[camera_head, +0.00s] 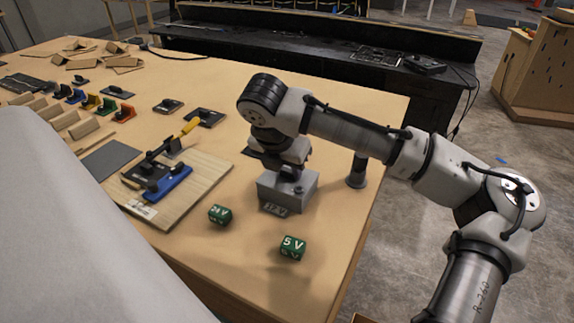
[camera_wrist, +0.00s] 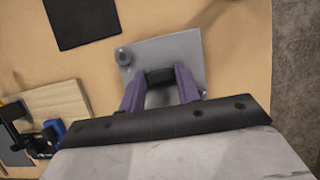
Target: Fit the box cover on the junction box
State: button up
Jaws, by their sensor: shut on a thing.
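The grey junction box (camera_head: 302,197) stands on the wooden table and has a "12 V" label on its front. My gripper (camera_wrist: 160,88) is directly over it, pointing down. In the wrist view its two fingers are shut on the dark handle (camera_wrist: 160,76) of a grey plate, which looks like the box cover (camera_wrist: 182,48). A small round grey knob (camera_wrist: 123,56) shows at one corner. In the head view the wrist hides much of the box top (camera_head: 299,180). I cannot tell whether the cover is fully seated or slightly raised or turned.
Green blocks marked "24 V" (camera_head: 220,214) and "5 V" (camera_head: 292,248) lie in front of the box. A dark cylinder (camera_head: 357,170) stands to its right, near the table edge. A wooden board (camera_head: 205,185) with a blue clamp (camera_head: 168,184) is on the left.

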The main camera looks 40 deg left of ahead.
jog(key=o, duration=1.1)
jog(key=shift+r, duration=0.15)
jog(key=b+v, duration=0.1)
jog(key=v, duration=1.2)
jog(key=shift+s+r+b, duration=0.2)
jog(key=shift+b, duration=0.15)
jog(key=shift+d, duration=0.1)
